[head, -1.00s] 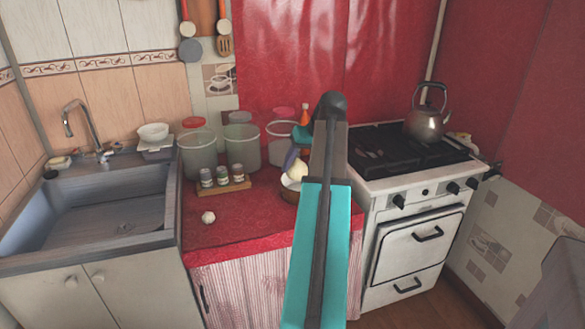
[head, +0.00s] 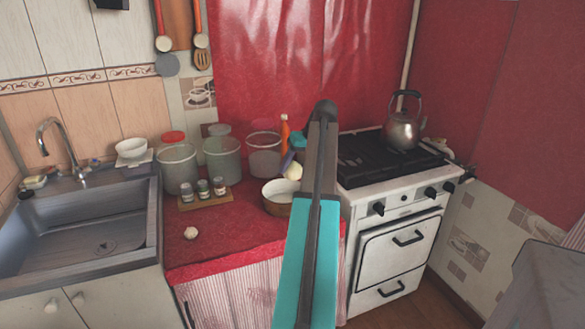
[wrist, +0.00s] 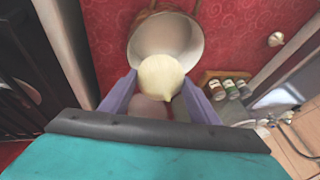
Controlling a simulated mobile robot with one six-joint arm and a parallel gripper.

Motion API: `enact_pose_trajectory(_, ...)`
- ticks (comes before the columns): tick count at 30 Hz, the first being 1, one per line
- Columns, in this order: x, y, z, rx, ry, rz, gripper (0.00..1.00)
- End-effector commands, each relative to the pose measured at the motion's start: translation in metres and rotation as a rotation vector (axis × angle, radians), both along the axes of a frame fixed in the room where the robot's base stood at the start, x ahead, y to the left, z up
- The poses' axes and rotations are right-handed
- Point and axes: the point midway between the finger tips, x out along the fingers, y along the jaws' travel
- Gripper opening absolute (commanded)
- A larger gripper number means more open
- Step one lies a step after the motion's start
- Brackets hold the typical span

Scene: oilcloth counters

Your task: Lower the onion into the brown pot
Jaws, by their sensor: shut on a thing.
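A pale, cream-coloured onion (head: 293,172) is held between the purple fingers of my gripper (head: 289,163). In the wrist view the onion (wrist: 161,74) sits between both fingertips of my gripper (wrist: 159,92), overlapping the near rim of the pot. The brown pot (head: 276,209) stands on the red counter, open at the top, with a white inside. Its white inside also shows in the wrist view (wrist: 160,33) and looks empty where visible. In the head view the onion is above and to the right of the pot's opening. My arm hides part of the pot's right side.
A small white bulb (head: 191,233) lies on the red counter (head: 225,245) at the left. Several jars on a wooden rack (head: 207,201) and large clear containers (head: 222,160) stand behind. The stove (head: 395,195) with a kettle (head: 402,130) is at right, the sink (head: 85,230) at left.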

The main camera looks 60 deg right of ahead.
Motion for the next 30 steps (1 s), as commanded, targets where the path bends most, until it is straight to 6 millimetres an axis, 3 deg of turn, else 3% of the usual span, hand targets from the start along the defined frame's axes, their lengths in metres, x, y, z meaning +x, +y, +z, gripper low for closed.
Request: enact_pose_trajectory(30, 0.010, -0.001, 0.000, 0.000, 0.000, 0.001, 0.29)
